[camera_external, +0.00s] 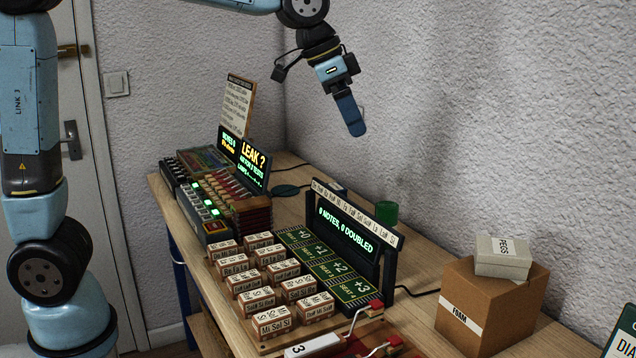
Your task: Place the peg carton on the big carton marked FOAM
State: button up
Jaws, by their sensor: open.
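The peg carton (503,256) is a small pale box marked PEGS. It sits on top of the big brown carton (482,306), which has a white FOAM label on its front. The peg carton rests flat near the back of the brown top, turned a little and close to its right side. My gripper (354,128) hangs in the air above the back of the table, up and left of both cartons and well apart from them. It is open with nothing seen in it; the far finger is hidden by the near one.
An orange LEAK display (244,159) stands at the far left. A white wall (480,130) runs close behind. A cable lies left of the cartons.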

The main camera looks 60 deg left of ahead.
jog(key=s+a+n+y, duration=0.1)
jog(key=s+a, duration=0.5)
jog(key=s, duration=0.2)
jog(key=s+a+n, duration=0.2)
jog(key=s+a, duration=0.3)
jog(key=s, duration=0.4)
jog(key=s+a+f+n, duration=0.1)
jog(key=s+a+f, duration=0.2)
jog(key=s, duration=0.4)
jog(key=s+a+f+n+t+y, duration=0.1)
jog(key=s+a+f, duration=0.2)
jog(key=s, duration=0.4)
jog(key=shift+s+f, duration=0.3)
